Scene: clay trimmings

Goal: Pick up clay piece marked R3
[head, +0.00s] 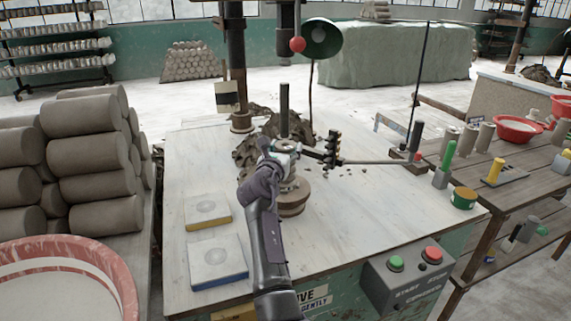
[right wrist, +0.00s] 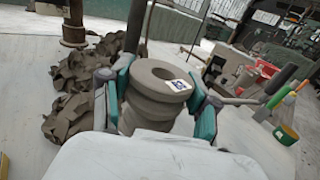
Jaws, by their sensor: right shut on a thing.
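A stack of thick grey-brown clay rings stands on the worktable (head: 350,215). The top clay piece (right wrist: 160,82) carries a small white and blue label that is too small to read, so I cannot confirm R3. More clay rings (right wrist: 140,118) lie under it, and the lower part of the stack shows in the head view (head: 293,203). My right gripper (right wrist: 164,80) has its teal-padded fingers on both sides of the top piece and is shut on it. In the head view my right gripper (head: 284,150) hides much of the stack. My left gripper is not in view.
Dark clay trimmings (head: 250,150) are heaped behind and left of the stack. A dark upright rod (head: 284,105) stands close behind. Two square plates (head: 217,262) lie at the front left. A control box (head: 405,278) is at the front right. The table's right side is mostly clear.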

